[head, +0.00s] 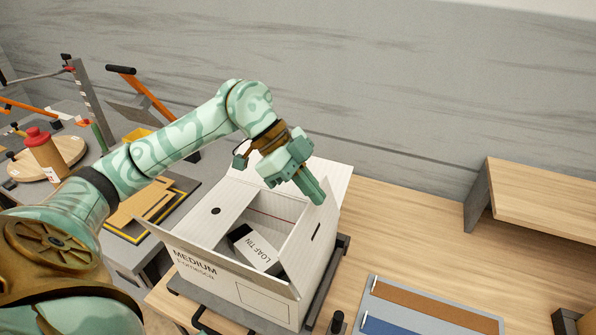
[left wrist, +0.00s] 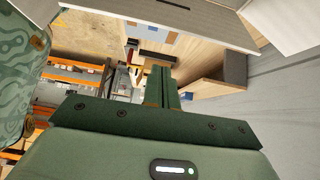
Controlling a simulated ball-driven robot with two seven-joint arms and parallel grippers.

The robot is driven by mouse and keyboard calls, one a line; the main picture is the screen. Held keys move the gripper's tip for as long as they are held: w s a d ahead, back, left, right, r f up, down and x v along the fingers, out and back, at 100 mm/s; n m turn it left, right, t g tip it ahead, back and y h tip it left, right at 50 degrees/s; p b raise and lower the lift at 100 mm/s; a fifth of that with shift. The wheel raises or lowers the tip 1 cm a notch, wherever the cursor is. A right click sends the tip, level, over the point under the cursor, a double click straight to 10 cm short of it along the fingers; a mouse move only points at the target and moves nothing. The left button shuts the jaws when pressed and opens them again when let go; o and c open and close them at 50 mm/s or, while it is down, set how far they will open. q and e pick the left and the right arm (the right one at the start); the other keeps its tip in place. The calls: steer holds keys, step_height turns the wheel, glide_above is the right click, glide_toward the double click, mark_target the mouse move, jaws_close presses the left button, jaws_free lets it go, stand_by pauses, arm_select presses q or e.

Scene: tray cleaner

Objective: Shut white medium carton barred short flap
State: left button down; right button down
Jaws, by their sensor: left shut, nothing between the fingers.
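The white medium carton (head: 262,297) stands open-topped on the table, with a box marked "LOAF TIN" (head: 258,246) inside. A flap with a dark slot (head: 317,232) stands up along its right side. Another flap (head: 337,178) sticks up at the back, partly behind my gripper, and a strip-like flap (head: 220,266) slants out at the front left. My left gripper (head: 318,197) is shut and empty, its tips near the top of the slotted flap; I cannot tell whether they touch. In the left wrist view the shut fingers (left wrist: 162,85) point below a white slotted panel (left wrist: 165,12).
A dark frame (head: 341,252) lies beside the carton on the right. A tray with brown and blue panels (head: 432,300) lies at the front right, and a wooden shelf (head: 545,195) stands at the right. Bare table lies between carton and shelf. A red-capped bottle (head: 44,152) stands far left.

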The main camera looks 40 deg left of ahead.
mark_target(306, 211)
arm_select(q)
step_height(306, 211, down, 4)
steer(key=shift+s+a+f, duration=0.1)
steer(key=shift+s+a, duration=0.15)
steer(key=shift+a, duration=0.3)
steer(key=shift+d, duration=0.1)
arm_select(e)
steer(key=shift+a+r, duration=0.3)
steer(key=shift+a, duration=0.1)
arm_select(q)
steer(key=shift+f, duration=0.15)
arm_select(e)
steer(key=shift+d, duration=0.1)
